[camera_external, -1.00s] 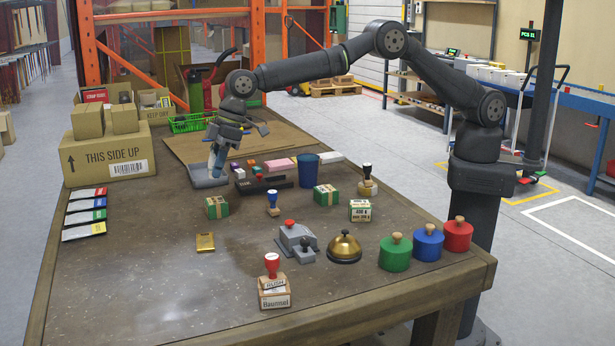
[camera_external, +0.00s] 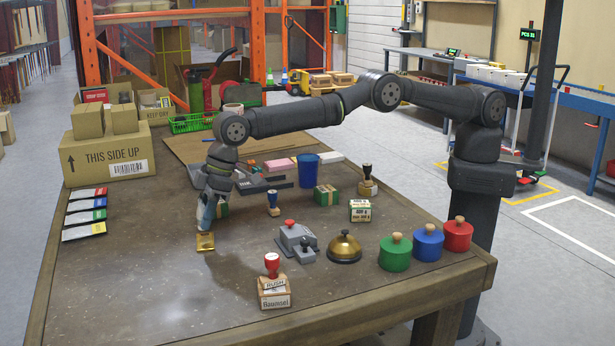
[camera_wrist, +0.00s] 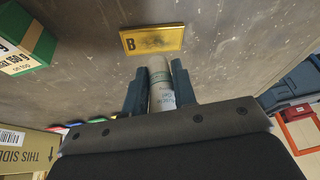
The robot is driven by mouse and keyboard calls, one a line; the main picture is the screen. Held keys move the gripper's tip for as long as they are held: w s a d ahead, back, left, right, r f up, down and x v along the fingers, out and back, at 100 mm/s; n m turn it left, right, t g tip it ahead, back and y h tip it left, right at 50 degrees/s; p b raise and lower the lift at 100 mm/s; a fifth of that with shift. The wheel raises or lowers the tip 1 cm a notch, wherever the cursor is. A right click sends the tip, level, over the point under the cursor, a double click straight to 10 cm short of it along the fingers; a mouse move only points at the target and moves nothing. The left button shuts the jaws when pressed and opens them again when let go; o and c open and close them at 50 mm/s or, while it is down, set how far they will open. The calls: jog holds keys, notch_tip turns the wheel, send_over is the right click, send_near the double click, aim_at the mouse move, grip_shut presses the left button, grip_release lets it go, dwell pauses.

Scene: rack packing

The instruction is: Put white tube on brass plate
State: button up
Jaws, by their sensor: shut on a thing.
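The brass plate (camera_external: 206,241) lies flat on the table at the centre left. In the wrist view the brass plate (camera_wrist: 152,40) shows a letter B on its left end. My gripper (camera_external: 205,218) is above and just behind the plate. In the wrist view my gripper (camera_wrist: 160,82) is shut on the white tube (camera_wrist: 161,90), one finger on each side. The tube's end points toward the plate and looks apart from it in the wrist view. The tube's height over the table is hard to tell.
Labelled cards (camera_external: 85,214) lie along the left edge. The table in front of the plate is clear.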

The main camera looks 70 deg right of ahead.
jog(key=shift+f, duration=1.55)
jog(key=shift+f, duration=0.1)
jog(key=o, duration=1)
jog(key=shift+f, duration=0.1)
jog(key=shift+d+r, duration=0.15)
jog(key=shift+r, duration=0.45)
jog(key=v, duration=1.1)
